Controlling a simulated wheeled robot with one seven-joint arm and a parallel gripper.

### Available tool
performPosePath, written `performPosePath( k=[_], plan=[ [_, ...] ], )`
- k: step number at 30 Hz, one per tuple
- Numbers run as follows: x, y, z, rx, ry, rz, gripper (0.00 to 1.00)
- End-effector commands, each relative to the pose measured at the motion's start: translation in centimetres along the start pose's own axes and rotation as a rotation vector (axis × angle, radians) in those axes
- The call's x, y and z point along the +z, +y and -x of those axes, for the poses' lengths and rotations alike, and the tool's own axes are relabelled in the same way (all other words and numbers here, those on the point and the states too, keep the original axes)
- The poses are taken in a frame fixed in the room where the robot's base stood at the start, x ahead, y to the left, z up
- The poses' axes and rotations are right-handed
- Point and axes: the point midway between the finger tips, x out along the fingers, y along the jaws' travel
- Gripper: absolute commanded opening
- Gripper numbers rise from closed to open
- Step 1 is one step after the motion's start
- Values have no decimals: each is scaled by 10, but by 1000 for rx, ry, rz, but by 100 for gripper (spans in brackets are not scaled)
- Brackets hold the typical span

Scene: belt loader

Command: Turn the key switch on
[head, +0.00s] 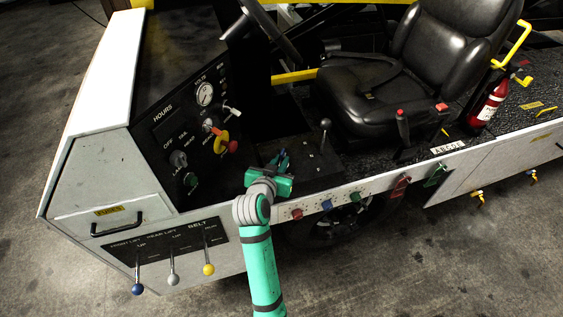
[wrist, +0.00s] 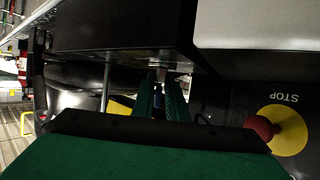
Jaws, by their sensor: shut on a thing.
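My gripper (head: 283,157), green with dark fingers, is to the right of the control panel, by the black console beside the seat. In the wrist view its two green fingers (wrist: 166,90) are shut on a small metallic piece at the edge of a black box, which appears to be the key switch (wrist: 157,66). Little of it shows between the fingertips, and its turn position cannot be read. In the head view my gripper hides it.
A red stop button on a yellow disc (head: 222,143) is left of my gripper; it shows in the wrist view (wrist: 266,127) too. A black-knobbed lever (head: 325,126) stands close on the right. The black seat (head: 375,95) is behind. Colored buttons line the side edge.

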Motion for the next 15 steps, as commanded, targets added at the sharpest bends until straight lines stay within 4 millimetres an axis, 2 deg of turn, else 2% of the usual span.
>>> performPosePath(
  k=[15],
  plan=[
    [-1,-5,-1,237,0,-97,0]
  ],
)
